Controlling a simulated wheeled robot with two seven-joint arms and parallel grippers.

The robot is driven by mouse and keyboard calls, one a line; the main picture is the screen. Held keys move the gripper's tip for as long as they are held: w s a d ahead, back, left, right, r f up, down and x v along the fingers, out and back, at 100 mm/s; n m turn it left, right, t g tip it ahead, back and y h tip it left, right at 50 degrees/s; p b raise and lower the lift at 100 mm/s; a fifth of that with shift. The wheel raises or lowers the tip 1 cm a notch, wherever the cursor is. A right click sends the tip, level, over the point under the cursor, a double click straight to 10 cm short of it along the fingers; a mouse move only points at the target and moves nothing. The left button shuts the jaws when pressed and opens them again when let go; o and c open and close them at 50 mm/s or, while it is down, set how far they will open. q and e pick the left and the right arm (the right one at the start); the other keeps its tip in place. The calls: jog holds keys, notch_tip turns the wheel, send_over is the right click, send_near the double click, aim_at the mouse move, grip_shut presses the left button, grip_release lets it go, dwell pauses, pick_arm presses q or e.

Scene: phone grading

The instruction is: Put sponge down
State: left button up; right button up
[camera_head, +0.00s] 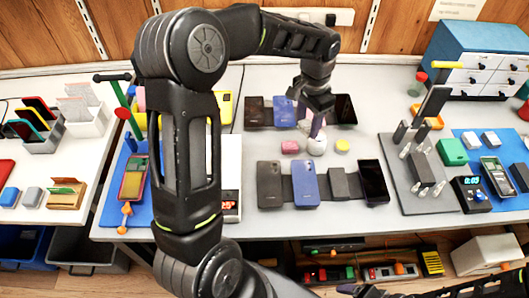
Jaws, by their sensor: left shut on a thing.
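My left gripper (317,112) points down over the middle of the grey table, between two rows of phones. It is shut on a small mauve-grey piece (317,127), which I take to be the sponge; the fingers hide part of it. A whitish rounded thing (317,146) shows directly below, and I cannot tell whether the two touch.
A grey board (404,186) with upright pegs stands to the right. A blue drawer cabinet (468,48) is at the back right. My left arm hides much of the left side.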

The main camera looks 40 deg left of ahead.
jog(key=o, duration=0.4)
notch_tip(320, 180, down, 3)
jog(key=shift+w+r+b, duration=0.1)
jog(key=shift+r+b, duration=0.1)
jog(key=shift+b, duration=0.9)
pick_arm(q)
jog(key=s+a+f+m, duration=0.1)
jog(key=s+a+m, duration=0.1)
jog(key=a, duration=0.3)
jog(key=s+a+f+m, duration=0.2)
jog(key=a+m, duration=0.2)
jog(key=a, duration=0.2)
jog(key=shift+s+a, duration=0.2)
jog(key=shift+s, duration=0.15)
send_over(264, 150)
jog(key=shift+f, duration=3.2)
pick_arm(e)
jog(key=shift+r, duration=0.25)
pick_arm(q)
notch_tip(264, 150, down, 3)
jog(key=shift+f+p, duration=0.2)
jog(key=shift+p, duration=0.3)
jog(key=shift+f, duration=0.15)
pick_arm(e)
jog(key=shift+r, duration=0.2)
